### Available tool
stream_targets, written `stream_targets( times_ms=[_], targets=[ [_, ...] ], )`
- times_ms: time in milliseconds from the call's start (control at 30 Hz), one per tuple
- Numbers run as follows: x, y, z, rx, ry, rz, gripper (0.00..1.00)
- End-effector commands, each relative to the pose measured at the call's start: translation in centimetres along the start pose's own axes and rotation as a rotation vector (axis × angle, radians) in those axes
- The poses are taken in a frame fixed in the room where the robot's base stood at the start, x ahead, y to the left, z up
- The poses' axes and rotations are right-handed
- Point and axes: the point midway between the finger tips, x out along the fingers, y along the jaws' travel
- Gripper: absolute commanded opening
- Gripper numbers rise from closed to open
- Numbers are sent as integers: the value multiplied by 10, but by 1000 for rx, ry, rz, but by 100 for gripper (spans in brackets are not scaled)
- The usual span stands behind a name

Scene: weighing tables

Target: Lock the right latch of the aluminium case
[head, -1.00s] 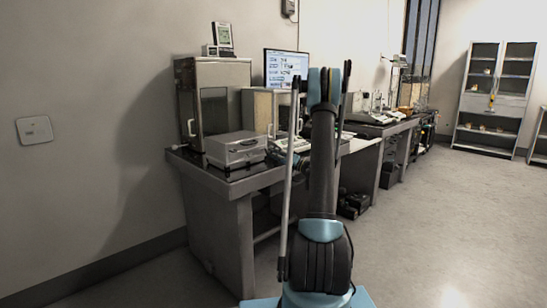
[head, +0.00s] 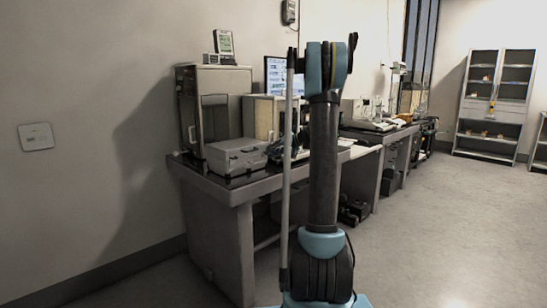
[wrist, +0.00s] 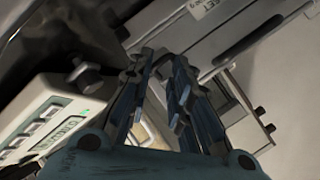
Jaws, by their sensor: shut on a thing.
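The aluminium case (head: 237,156) stands closed-looking on the near end of the dark table top, with its handle on the front. In the wrist view its grey side (wrist: 212,42) runs across the upper part, with a dark strip along it. My gripper (wrist: 160,72) is at the case's edge, its two blue-grey fingers close together. It is shut on what appears to be the right latch, mostly hidden by the fingertips. I cannot tell the latch's angle.
A white instrument with a green display (wrist: 58,125) lies close to the left of my fingers in the wrist view. A tall boxy instrument (head: 213,100) stands behind the case. The table's front edge (head: 240,190) is near; open floor (head: 440,220) lies to the right.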

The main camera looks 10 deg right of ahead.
Motion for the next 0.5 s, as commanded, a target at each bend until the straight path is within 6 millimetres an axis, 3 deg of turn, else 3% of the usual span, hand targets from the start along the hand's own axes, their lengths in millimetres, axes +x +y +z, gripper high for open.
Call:
stream_targets(
  times_ms=[500],
  targets=[
    [3, -5, -9, 32, -109, 130, 0]
  ],
)
